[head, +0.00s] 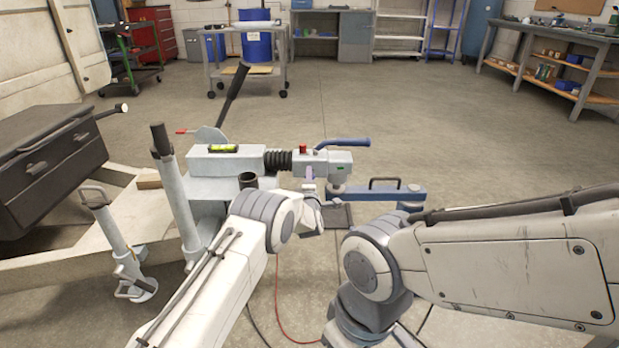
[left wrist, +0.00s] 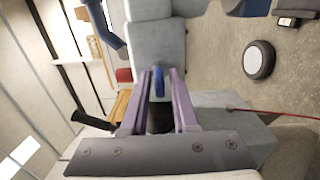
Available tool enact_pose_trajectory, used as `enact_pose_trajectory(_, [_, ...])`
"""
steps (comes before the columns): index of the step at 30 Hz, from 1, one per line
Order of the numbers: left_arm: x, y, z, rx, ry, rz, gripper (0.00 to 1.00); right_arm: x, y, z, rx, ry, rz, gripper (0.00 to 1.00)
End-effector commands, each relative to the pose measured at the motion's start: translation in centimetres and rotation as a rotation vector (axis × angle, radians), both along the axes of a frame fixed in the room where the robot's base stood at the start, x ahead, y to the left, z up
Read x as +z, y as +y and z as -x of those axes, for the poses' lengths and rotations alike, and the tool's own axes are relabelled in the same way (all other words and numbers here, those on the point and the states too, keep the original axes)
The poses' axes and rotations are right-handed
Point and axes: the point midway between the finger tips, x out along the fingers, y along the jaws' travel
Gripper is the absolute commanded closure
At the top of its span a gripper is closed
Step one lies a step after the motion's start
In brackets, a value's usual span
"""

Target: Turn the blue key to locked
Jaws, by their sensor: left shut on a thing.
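The blue key (left wrist: 159,82) stands out from the pale grey coupling housing (left wrist: 157,38) in the left wrist view, between my left gripper's two purple fingers. My left gripper (left wrist: 159,76) is shut on the key. In the head view my left gripper (head: 311,180) is at the near side of the coupling head (head: 330,160), and the key is hidden. Whether the key is at a locked mark cannot be read. My right arm crosses the lower right of the head view, and its fingers do not show.
A blue handle (head: 343,142) and a red knob (head: 302,149) top the coupling. A blue bar (head: 380,194) with a black handle lies beyond it to the right. A jockey post (head: 172,185) and black lever (head: 234,92) rise at left.

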Motion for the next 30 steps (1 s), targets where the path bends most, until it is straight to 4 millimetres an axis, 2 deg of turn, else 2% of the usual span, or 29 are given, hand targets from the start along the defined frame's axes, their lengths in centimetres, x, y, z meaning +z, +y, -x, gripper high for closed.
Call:
enact_pose_trajectory(1, [-0.2,0.0,0.0,0.001,0.003,0.0,1.0,0.0,0.0,0.0,0.0,0.0,0.0,0.5])
enact_pose_trajectory(2, [-0.2,0.0,0.0,0.001,0.003,0.0,0.68,0.0,0.0,0.0,0.0,0.0,0.0,0.5])
enact_pose_trajectory(3, [-0.2,0.0,0.0,0.001,0.003,0.0,0.58,0.0,0.0,0.0,0.0,0.0,0.0,0.5])
enact_pose_trajectory(13, [0.0,0.0,0.1,0.0,0.001,-0.001,0.58,0.1,0.0,0.0,0.0,0.0,0.0,0.5])
enact_pose_trajectory(17, [0.1,-0.1,0.9,0.0,0.003,-0.002,0.58,0.6,0.0,0.0,0.0,0.0,0.0,0.5])
enact_pose_trajectory(30, [0.2,0.0,8.2,-0.001,0.004,-0.002,0.58,3.9,0.0,0.0,0.0,0.0,0.0,0.5])
